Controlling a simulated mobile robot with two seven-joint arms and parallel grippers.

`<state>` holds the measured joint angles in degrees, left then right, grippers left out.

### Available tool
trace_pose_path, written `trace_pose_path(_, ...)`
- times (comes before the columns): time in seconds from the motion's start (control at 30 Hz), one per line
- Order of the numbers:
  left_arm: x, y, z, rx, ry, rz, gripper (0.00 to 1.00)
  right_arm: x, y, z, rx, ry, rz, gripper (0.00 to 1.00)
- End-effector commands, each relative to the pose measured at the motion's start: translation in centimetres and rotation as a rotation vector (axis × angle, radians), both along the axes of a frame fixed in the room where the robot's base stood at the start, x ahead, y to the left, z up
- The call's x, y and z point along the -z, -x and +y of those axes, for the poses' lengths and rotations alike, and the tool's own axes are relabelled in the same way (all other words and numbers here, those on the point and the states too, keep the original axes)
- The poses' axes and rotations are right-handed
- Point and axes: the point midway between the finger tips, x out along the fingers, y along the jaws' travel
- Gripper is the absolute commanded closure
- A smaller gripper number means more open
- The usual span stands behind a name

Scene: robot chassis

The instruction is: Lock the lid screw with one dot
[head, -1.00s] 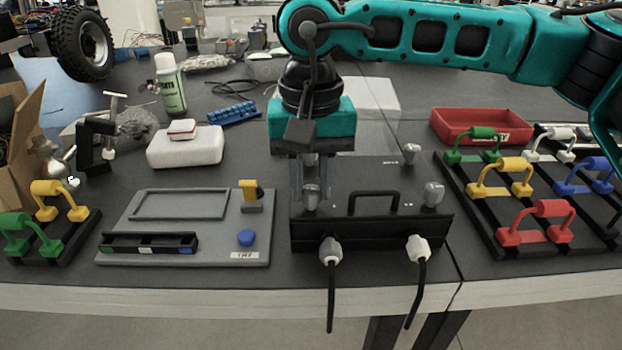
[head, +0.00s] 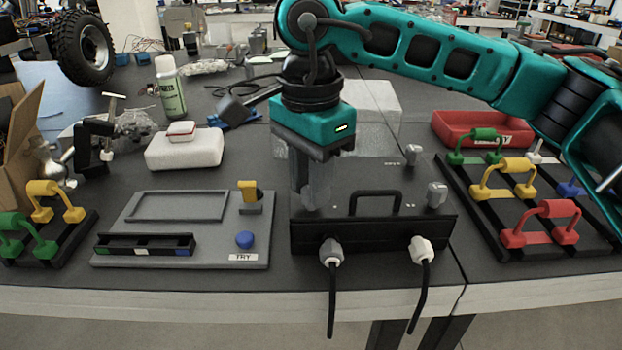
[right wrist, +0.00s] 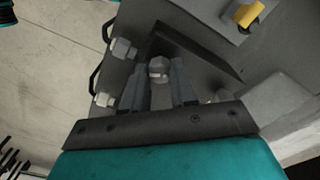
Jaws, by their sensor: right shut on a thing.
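A black box (head: 372,235) with a lid (head: 385,180) and a black handle (head: 374,197) stands at the front centre of the table. Grey lid screws show at its near right corner (head: 437,194) and far right corner (head: 413,155). My right gripper (head: 310,203) points down at the near left corner, shut on the lid screw there. In the right wrist view this lid screw (right wrist: 158,69) sits between the fingertips. The far left corner is hidden behind my gripper. Small pale marks show on the lid, too small to count surely. My left gripper is not in view.
Two plugs (head: 330,252) (head: 421,250) with hanging cables are in the box's front. A grey board (head: 180,255) with a yellow part (head: 249,192) and blue button (head: 245,240) lies left. A rack of coloured handles (head: 480,220) stands right. A red tray (head: 482,130) is behind it.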

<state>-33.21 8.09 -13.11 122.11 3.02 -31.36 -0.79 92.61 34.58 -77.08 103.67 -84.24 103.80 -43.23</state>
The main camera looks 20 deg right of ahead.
Motion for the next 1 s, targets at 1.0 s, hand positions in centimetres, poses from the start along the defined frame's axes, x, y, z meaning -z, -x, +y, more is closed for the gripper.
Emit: trace_pose_path(1.0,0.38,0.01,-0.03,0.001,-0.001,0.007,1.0,-0.04,-0.05,0.01,0.462,0.003,0.0,1.0)
